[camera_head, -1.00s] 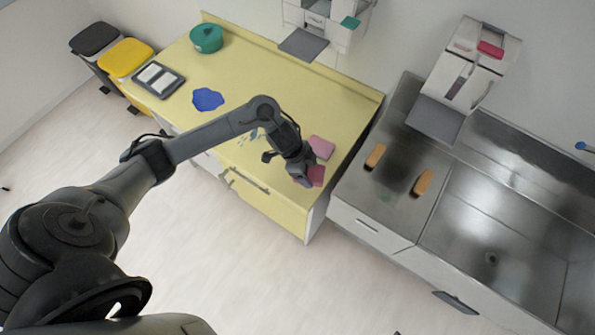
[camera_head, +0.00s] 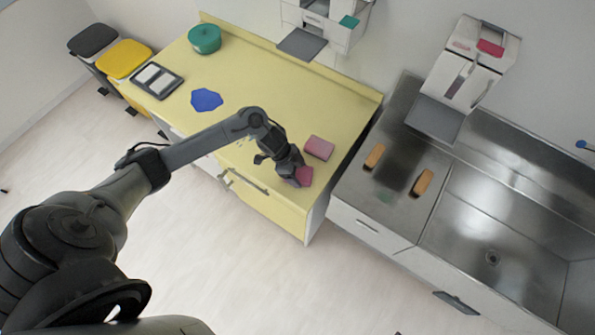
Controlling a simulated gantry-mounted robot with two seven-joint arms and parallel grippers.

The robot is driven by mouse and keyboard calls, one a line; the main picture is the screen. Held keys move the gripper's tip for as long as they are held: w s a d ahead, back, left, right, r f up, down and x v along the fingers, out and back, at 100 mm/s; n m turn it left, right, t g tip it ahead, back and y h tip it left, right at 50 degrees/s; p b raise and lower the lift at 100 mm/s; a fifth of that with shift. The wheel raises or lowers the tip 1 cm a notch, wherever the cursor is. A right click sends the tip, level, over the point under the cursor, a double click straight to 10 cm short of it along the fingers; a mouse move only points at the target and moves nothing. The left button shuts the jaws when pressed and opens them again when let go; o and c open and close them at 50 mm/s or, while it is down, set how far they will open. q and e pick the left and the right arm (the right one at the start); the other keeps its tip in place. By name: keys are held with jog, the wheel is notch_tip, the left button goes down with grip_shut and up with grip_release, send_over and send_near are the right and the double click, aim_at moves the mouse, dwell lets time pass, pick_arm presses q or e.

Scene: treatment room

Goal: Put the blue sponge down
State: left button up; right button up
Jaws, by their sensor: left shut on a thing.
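My left gripper (camera_head: 297,172) is over the front right corner of the yellow counter (camera_head: 285,95). It is shut on a pinkish-red sponge (camera_head: 304,177), not a blue one. I cannot tell whether this sponge touches the counter. A second pink sponge (camera_head: 319,147) lies on the counter just behind and to the right of the gripper. No blue sponge shows; the only large blue thing is a flat irregular patch (camera_head: 207,99) on the counter. My right gripper is not in view.
A green round container (camera_head: 205,38) and a dark tray (camera_head: 158,80) stand on the counter's left part. A wall dispenser (camera_head: 470,70) hangs above the sink.

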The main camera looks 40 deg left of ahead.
pick_arm(q)
jog(key=shift+f, duration=0.1)
jog(key=o, duration=0.9)
jog(key=shift+o, duration=0.2)
jog(key=shift+f, duration=0.1)
